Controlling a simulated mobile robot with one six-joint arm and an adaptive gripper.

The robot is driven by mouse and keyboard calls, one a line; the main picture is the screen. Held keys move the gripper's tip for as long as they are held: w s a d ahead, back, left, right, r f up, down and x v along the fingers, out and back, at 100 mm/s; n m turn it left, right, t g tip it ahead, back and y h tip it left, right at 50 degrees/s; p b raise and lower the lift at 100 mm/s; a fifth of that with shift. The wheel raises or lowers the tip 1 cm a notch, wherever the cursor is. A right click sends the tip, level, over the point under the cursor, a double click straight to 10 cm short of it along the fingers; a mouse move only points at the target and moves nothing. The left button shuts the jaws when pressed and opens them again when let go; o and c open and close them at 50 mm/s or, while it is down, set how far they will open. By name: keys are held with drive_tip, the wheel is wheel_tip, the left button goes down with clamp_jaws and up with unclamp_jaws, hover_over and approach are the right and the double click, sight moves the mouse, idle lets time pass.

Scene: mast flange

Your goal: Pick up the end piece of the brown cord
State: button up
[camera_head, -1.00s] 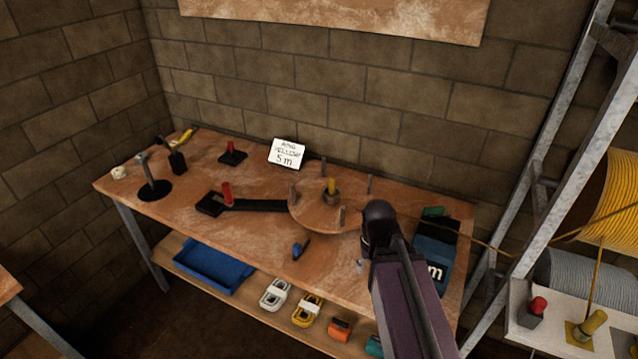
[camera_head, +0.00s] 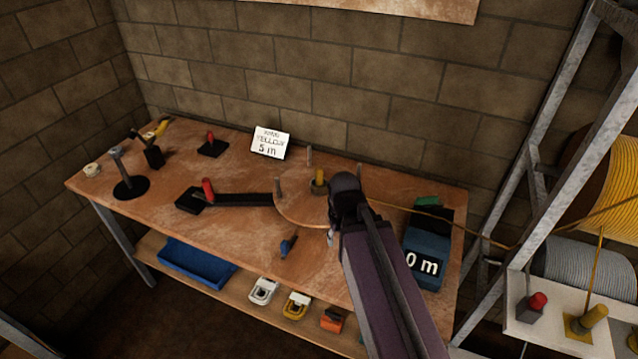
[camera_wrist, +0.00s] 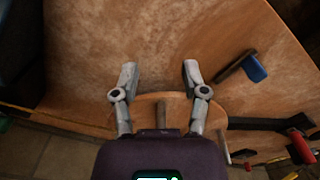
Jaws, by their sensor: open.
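A thin yellow-brown cord (camera_head: 450,221) runs from the rack on the right over the counter box and leftward, until my arm hides it. I cannot make out its end piece in either view. My gripper (camera_wrist: 160,72) is open and empty in the wrist view, its two fingers apart above bare wooden bench top. In the head view my arm covers most of it, beside the right part of the round wooden disc (camera_head: 295,209). The disc carries upright pegs and a yellow knob (camera_head: 319,178) at its centre.
The blue counter box (camera_head: 425,264) reads "0 m" at right. A blue-handled tool (camera_head: 288,246) lies in front of the disc; it also shows in the wrist view (camera_wrist: 255,69). A red-handled device (camera_head: 208,190) and a card (camera_head: 270,143) stand left.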

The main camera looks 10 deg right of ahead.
drive_tip(key=shift+o, duration=1.2)
drive_tip(key=shift+w, duration=0.1)
wheel_tip(320, 180, up, 11)
drive_tip(key=m+p, duration=0.4)
drive_tip(key=p, duration=0.8)
hover_over(321, 167)
drive_tip(key=shift+w+r, duration=0.1)
drive_tip(key=shift+r, duration=0.1)
drive_tip(key=shift+b, duration=0.3)
drive_tip(key=shift+f, duration=0.15)
wheel_tip(321, 167, down, 8)
drive_tip(key=b, duration=0.8)
drive_tip(key=shift+f+b, duration=0.2)
drive_tip(key=shift+b, duration=0.1)
drive_tip(key=shift+f, duration=0.1)
drive_tip(key=f+b, duration=0.3)
drive_tip(key=shift+s+a, duration=0.25)
drive_tip(key=shift+a, duration=0.05)
drive_tip(key=shift+f+b, duration=1)
drive_tip(key=shift+b, duration=0.1)
